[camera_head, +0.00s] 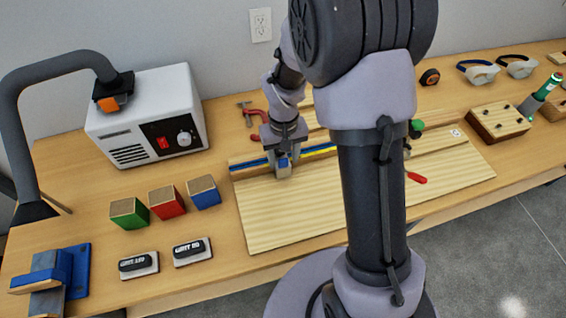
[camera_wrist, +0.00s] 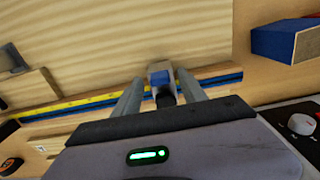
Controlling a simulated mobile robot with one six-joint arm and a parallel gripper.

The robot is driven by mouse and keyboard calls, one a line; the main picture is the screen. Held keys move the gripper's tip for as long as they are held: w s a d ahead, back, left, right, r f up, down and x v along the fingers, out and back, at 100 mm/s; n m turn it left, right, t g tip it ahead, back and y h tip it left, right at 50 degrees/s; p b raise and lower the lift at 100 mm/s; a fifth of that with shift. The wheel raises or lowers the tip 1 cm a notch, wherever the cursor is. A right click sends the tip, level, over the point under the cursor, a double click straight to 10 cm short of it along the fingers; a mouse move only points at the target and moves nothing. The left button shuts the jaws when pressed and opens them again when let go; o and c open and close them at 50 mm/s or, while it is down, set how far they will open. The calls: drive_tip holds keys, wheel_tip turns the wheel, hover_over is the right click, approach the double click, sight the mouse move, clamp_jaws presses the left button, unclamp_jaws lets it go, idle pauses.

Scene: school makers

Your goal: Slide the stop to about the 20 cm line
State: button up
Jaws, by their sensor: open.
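The stop (camera_head: 284,168) is a small grey block with a blue face on the rail near its left end in the head view. In the wrist view the stop (camera_wrist: 160,72) lies between my two fingers. The rail (camera_head: 246,167) carries a blue stripe and a yellow scale (camera_head: 320,148), which also shows in the wrist view (camera_wrist: 85,103). Its marks are too small to read. My gripper (camera_wrist: 160,88) is open, with one finger on each side of the stop; I cannot tell whether either touches it. In the head view my gripper (camera_head: 283,158) points down at the rail.
A pale board (camera_head: 290,215) lies in front of the rail. Green, red and blue blocks (camera_head: 204,192) stand to the left, near a white machine (camera_head: 150,118). Red clamps (camera_head: 258,119) lie behind the rail. My arm hides the rail's middle.

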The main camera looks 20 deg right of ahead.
drive_tip(key=shift+f, duration=0.65)
clamp_jaws()
idle(0.9)
